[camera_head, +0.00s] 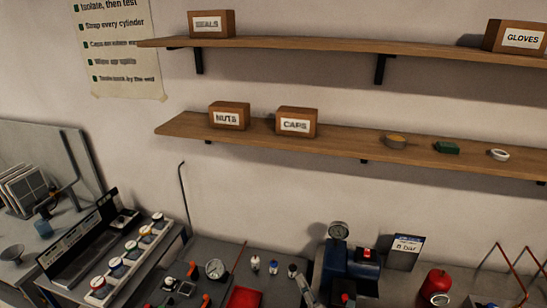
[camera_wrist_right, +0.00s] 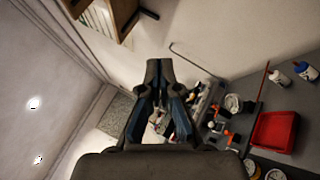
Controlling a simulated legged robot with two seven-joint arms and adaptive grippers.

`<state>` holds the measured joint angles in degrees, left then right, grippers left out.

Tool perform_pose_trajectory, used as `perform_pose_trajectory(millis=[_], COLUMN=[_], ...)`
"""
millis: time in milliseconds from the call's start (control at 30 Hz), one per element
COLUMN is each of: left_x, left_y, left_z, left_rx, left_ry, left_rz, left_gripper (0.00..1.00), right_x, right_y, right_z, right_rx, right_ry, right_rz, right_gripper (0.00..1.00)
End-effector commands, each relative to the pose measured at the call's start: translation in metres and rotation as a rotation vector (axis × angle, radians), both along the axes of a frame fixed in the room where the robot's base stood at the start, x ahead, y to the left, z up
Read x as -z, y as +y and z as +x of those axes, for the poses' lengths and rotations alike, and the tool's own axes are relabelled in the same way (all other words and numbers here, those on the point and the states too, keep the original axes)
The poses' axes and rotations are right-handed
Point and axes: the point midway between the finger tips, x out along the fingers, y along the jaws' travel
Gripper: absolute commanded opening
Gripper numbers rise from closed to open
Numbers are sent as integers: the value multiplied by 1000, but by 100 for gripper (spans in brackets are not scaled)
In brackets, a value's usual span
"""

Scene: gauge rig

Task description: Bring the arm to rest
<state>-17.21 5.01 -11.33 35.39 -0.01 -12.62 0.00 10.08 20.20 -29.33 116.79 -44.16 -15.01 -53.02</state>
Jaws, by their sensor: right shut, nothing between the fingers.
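My right gripper (camera_wrist_right: 158,68) shows in the middle of the right wrist view, with dark fingers and blue inner sides. Its fingertips are together and nothing is held between them. It points toward the wall and bench, and the fingers hide part of the bench items behind them. In the head view I cannot make out the right gripper clearly among the bench items at the bottom edge. My left gripper is in neither view.
Two wall shelves (camera_head: 350,141) hold labelled boxes. The air before the wall looks clear.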

Motion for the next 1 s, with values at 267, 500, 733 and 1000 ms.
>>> perform_pose_trajectory(millis=[267, 500, 733, 1000], left_x=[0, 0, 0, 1], left_y=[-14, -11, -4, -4], left_z=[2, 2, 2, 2], left_rx=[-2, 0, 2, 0], left_ry=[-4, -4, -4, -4], left_rz=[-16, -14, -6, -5], left_gripper=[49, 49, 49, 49], right_x=[172, 243, 270, 335], right_y=[-110, -128, -132, -130], right_z=[-93, -197, -279, -293], right_rx=[475, 809, 1075, 1189], right_ry=[874, 1223, 1420, 1488], right_rz=[968, 1354, 1556, 1593], right_gripper=[0, 0, 0, 0])
